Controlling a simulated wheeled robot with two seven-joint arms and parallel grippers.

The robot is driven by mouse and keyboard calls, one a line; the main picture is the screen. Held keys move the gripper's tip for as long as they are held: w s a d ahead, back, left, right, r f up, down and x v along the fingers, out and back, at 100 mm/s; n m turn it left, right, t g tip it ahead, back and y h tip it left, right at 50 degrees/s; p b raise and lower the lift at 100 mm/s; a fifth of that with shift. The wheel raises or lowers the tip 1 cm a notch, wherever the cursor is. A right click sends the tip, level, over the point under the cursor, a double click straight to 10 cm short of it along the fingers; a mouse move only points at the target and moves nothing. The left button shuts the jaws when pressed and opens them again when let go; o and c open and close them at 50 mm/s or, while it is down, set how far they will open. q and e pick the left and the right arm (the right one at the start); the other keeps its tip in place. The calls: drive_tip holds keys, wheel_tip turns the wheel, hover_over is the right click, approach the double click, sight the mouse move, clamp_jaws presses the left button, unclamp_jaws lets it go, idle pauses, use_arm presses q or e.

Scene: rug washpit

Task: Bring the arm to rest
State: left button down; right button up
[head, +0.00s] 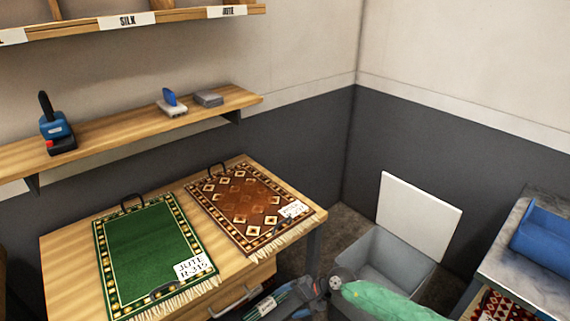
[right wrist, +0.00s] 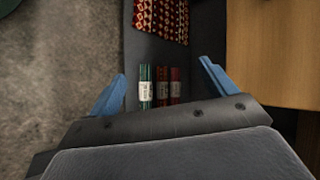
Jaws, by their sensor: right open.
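My right gripper (head: 305,291) is low in the head view, beside the table's front right corner. In the right wrist view its two blue fingers stand apart, and the gripper (right wrist: 163,70) is open with nothing between the fingertips. Beyond and below the fingers are a green roll (right wrist: 146,88), a brown roll (right wrist: 161,87) and a red roll (right wrist: 176,88) with white labels, on a dark surface (right wrist: 145,45). I cannot tell their distance from the fingers. My left gripper is not in view.
A wooden table (head: 75,262) bears a green rug (head: 145,245) and a brown patterned rug (head: 235,200). A wall shelf (head: 115,125) hangs above. A grey bin (head: 385,260) with a white raised lid (head: 418,213) stands right of the table. A grey-topped counter (head: 510,270) is at far right.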

wheel_tip(320, 180, up, 12)
drive_tip(key=m+t+y, duration=0.4)
drive_tip(key=m+t, duration=0.6)
drive_tip(key=m, duration=0.8)
drive_tip(key=s+d+r+m+t+h, duration=0.15)
drive_tip(key=d+m+t+h, duration=0.5)
drive_tip(key=m, duration=0.65)
drive_tip(key=s+d+f+m+g+h, duration=0.3)
drive_tip(key=s+d+m+g+h, duration=0.15)
drive_tip(key=s+d+m, duration=0.5)
drive_tip(key=s+d+f+m+g+h, duration=0.45)
drive_tip(key=s+d+m, duration=0.25)
drive_tip(key=d+m, duration=0.55)
drive_tip(key=s+d+m+g+h, duration=0.15)
drive_tip(key=s+m+g, duration=0.55)
drive_tip(key=s, duration=0.8)
drive_tip(key=a+m+y, duration=0.4)
drive_tip(key=a+m, duration=0.1)
drive_tip(key=a, duration=1.2)
drive_tip(key=shift+a+r+t+y, duration=0.2)
drive_tip(key=shift+r+t+y, duration=0.1)
drive_tip(key=shift+t, duration=0.15)
